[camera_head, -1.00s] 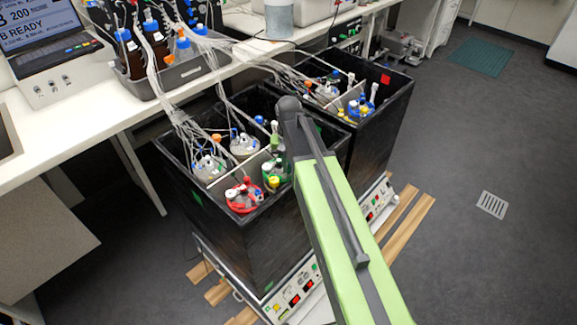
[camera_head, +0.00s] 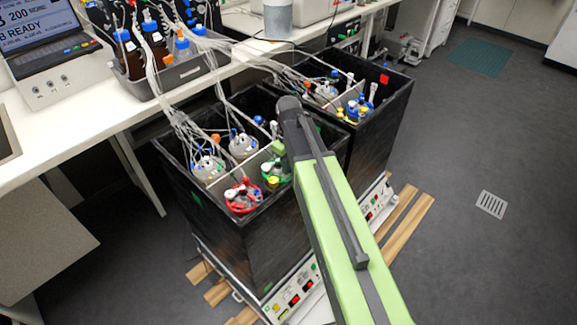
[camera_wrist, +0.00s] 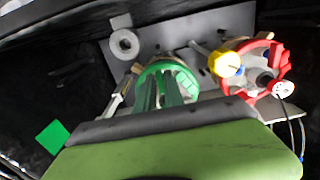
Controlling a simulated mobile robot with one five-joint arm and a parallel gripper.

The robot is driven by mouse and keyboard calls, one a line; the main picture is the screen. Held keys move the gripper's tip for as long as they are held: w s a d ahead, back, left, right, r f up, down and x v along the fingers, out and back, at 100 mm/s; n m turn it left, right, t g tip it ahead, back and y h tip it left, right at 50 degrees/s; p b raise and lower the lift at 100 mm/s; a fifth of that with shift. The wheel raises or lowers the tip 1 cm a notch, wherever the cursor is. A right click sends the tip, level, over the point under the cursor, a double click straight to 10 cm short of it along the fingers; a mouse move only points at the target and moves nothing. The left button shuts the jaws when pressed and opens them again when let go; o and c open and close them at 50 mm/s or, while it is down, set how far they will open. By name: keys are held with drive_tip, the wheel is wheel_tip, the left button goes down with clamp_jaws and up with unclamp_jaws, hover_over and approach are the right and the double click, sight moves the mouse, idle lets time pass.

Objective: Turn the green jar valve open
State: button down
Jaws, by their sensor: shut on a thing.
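The green jar (camera_head: 283,180) stands in the front compartment of the near black box, right of the red-lidded jar (camera_head: 242,197). In the wrist view the green jar lid (camera_wrist: 181,72) lies just beyond my gripper (camera_wrist: 163,88). Its two green fingers reach down over the lid, close together, shut on the jar's valve. The fingers cover most of the valve, so its turn position cannot be told. In the head view my gripper (camera_head: 278,150) shows as a pale green piece left of my arm's end, just above the green jar.
The red-lidded jar with yellow and white caps is close by in the wrist view (camera_wrist: 283,62). The black box wall (camera_head: 262,225) rises around the jars. Tubes (camera_head: 190,125) run from the bench into the boxes. A second box (camera_head: 378,125) stands behind.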

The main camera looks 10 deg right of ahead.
drive_tip(key=shift+n, duration=0.4)
drive_tip(key=c, duration=1.7)
unclamp_jaws()
drive_tip(key=shift+c, duration=0.2)
wheel_tip(320, 180, up, 18)
drive_tip(key=p, duration=1.7)
drive_tip(key=shift+f+p, duration=0.2)
drive_tip(key=shift+p, duration=0.1)
drive_tip(key=shift+f, duration=0.1)
